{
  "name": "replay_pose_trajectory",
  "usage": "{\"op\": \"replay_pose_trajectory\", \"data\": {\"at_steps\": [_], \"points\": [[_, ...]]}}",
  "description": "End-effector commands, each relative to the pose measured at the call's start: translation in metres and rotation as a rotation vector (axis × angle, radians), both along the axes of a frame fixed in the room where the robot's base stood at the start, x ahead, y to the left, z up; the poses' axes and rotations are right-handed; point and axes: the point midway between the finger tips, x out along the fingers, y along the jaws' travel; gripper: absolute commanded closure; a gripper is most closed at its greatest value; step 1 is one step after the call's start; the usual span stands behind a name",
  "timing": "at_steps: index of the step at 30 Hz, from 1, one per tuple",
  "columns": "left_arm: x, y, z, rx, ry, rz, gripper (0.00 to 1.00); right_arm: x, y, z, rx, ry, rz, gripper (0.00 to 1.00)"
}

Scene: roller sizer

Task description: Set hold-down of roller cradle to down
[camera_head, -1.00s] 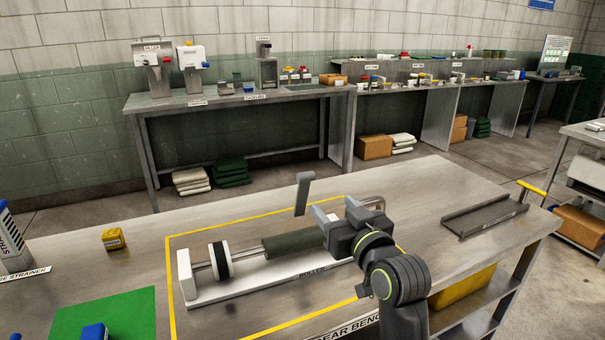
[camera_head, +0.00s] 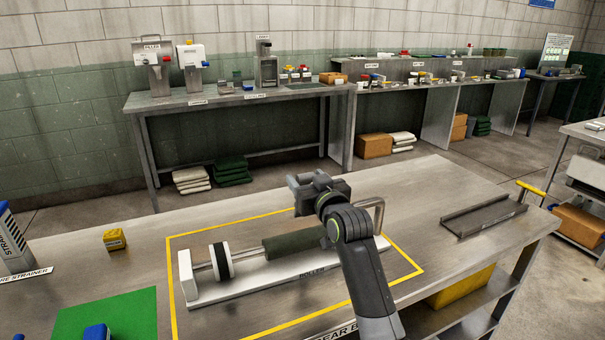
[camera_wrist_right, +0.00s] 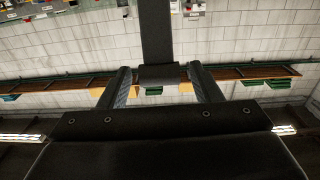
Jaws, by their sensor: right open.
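The roller cradle has a white base (camera_head: 250,285) inside a yellow outline on the bench. It carries a dark green roller (camera_head: 292,243) and a black-and-white disc (camera_head: 221,261) on rods. My right gripper (camera_head: 297,188) is open above the back of the cradle, where the upright grey hold-down lever stands. In the head view the gripper mostly hides this lever. In the right wrist view a dark bar (camera_wrist_right: 157,35), apparently the lever, lies between the spread fingers, with a gap on each side. My left gripper is out of view.
A metal loop handle (camera_head: 374,212) stands at the cradle's right end, close to my right arm. A yellow block (camera_head: 114,239), a green mat (camera_head: 105,315) and a strainer (camera_head: 14,240) are at left. A grey tray (camera_head: 484,216) lies at right. Bench between is clear.

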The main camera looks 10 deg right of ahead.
Motion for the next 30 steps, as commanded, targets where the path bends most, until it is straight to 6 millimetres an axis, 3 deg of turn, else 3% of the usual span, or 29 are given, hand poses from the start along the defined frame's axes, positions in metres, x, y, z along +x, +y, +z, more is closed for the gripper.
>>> {"op": "replay_pose_trajectory", "data": {"at_steps": [9, 21, 30], "points": [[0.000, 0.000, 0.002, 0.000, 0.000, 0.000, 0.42, 0.027, 0.008, 0.000, 0.000, 0.001, 0.000, 0.42], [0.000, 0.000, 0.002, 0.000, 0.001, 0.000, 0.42, 0.031, 0.009, 0.000, 0.000, 0.000, 0.000, 0.42], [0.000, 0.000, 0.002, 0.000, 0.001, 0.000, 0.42, 0.030, 0.009, 0.000, 0.001, 0.000, 0.000, 0.81]]}}
